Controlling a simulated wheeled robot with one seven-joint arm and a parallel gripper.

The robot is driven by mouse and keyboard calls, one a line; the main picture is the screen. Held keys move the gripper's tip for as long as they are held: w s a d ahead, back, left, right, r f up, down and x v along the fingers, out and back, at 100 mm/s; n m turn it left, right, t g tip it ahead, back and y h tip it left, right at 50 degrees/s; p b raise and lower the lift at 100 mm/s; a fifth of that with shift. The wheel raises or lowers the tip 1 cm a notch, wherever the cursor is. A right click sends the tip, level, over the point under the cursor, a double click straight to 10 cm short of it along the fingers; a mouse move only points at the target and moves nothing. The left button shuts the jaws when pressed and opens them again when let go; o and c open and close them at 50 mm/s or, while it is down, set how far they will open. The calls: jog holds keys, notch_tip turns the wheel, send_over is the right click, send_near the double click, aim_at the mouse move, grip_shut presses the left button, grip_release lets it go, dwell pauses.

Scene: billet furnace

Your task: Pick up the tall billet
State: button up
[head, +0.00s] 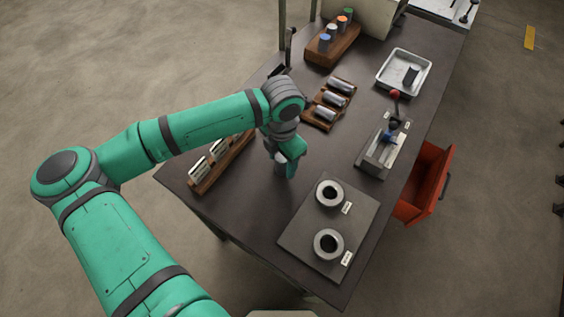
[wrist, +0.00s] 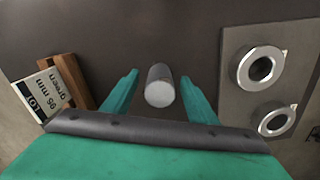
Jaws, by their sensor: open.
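A grey metal billet (wrist: 160,92) stands on the dark table, seen from above in the wrist view with its pale round end toward the camera. My gripper (wrist: 160,78) is open, with one green finger on each side of the billet and visible gaps between. In the head view my gripper (head: 287,170) points down over the table, and the billet is mostly hidden by it. Three other silver billets (head: 332,98) lie on a wooden rack (head: 318,119) farther back.
A grey plate (head: 303,234) with two ring-shaped sockets (head: 329,193) lies at right. A wooden card holder (head: 210,178) stands at left. A lever fixture (head: 378,158), a metal tray (head: 387,75) and a wooden block (head: 322,55) with colored-top cylinders are farther back. A red bin (head: 433,170) sits beside the table.

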grip_shut()
dwell(0.3)
